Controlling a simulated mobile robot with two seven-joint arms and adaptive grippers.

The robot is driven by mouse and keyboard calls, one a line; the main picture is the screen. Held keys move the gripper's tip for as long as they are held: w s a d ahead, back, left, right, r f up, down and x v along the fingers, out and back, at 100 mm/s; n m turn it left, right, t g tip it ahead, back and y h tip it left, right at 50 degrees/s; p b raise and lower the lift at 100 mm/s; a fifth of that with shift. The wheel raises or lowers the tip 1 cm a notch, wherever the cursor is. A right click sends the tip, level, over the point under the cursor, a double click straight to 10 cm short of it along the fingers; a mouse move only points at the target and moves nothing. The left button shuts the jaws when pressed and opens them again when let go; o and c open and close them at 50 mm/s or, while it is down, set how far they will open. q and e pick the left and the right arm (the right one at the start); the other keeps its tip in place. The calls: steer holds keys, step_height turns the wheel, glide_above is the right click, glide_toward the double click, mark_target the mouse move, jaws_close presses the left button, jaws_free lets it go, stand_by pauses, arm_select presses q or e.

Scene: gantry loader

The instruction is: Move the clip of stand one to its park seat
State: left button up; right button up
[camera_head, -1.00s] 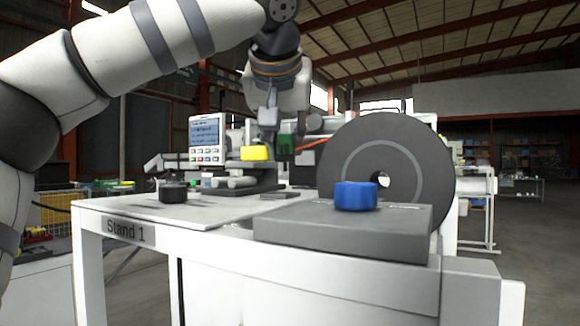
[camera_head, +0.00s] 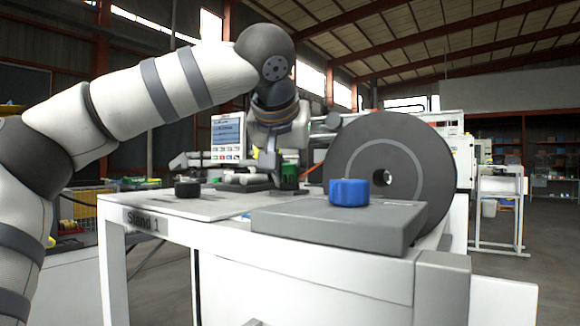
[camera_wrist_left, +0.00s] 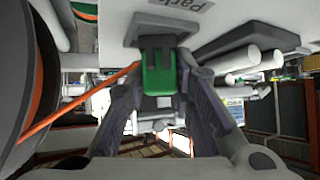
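The green clip (camera_wrist_left: 158,72) is between the two fingers of my left gripper (camera_wrist_left: 159,68), which appear closed against its sides. In the wrist view, its far end meets or lies just over the grey park seat (camera_wrist_left: 150,30), beside the "Park" label; I cannot tell whether it is fully seated. In the head view, the clip (camera_head: 289,178) shows low over the top of stand one (camera_head: 205,206), beside my left gripper (camera_head: 270,168). A finger hides part of that area. My right gripper is not in view.
A blue puck (camera_head: 349,192) rests on a raised grey block (camera_head: 340,225) at the stand's front right. A large dark disc (camera_head: 400,160) stands behind it. A black puck (camera_head: 187,188) sits at the left. A screen panel (camera_head: 228,133) stands behind.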

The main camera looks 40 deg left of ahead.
arm_select(q)
steer(key=o, duration=0.4)
steer(key=shift+r, duration=0.1)
steer(key=v, duration=1.2)
steer(key=shift+r, duration=0.2)
